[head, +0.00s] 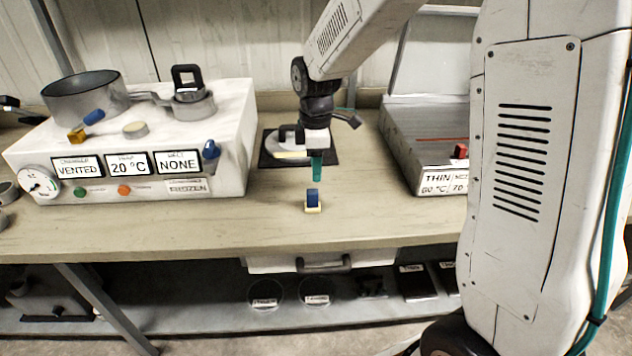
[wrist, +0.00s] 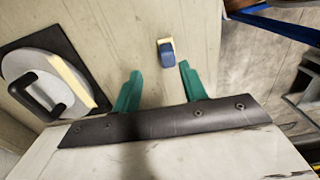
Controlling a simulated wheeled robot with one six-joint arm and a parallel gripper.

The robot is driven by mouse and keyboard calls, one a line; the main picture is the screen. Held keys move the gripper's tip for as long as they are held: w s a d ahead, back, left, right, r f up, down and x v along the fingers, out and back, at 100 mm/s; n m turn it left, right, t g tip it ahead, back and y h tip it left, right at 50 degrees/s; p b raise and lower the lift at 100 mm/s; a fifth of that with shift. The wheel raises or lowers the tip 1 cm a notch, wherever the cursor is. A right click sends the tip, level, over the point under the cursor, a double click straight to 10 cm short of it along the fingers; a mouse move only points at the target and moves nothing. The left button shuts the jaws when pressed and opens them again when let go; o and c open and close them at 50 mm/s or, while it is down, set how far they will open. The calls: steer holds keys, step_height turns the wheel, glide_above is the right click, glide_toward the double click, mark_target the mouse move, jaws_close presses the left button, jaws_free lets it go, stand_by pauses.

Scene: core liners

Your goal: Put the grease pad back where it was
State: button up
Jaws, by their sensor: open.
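A small block with a blue upper part and a cream base, which looks like the grease pad (head: 313,198), stands on the bench near its front edge. In the wrist view this pad (wrist: 166,52) lies ahead of the gap between my fingertips, nearer the right finger. My gripper (head: 316,168), with teal fingers, points down above and just behind the pad in the head view. In the wrist view my gripper (wrist: 158,88) is open, with nothing between its fingers. The pad appears apart from both fingers.
A round plate with a black handle (wrist: 45,85) lies on a dark mat behind my gripper. A grey unit (head: 425,145) stands at right.

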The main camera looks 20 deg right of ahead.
steer(key=s+d+r+m, duration=0.2)
steer(key=s+r+m, duration=0.5)
steer(key=s+r, duration=0.65)
steer(key=s+f+m+t, duration=0.1)
steer(key=s+m, duration=0.6)
steer(key=s, duration=0.9)
steer(key=shift+s+d+f, duration=0.15)
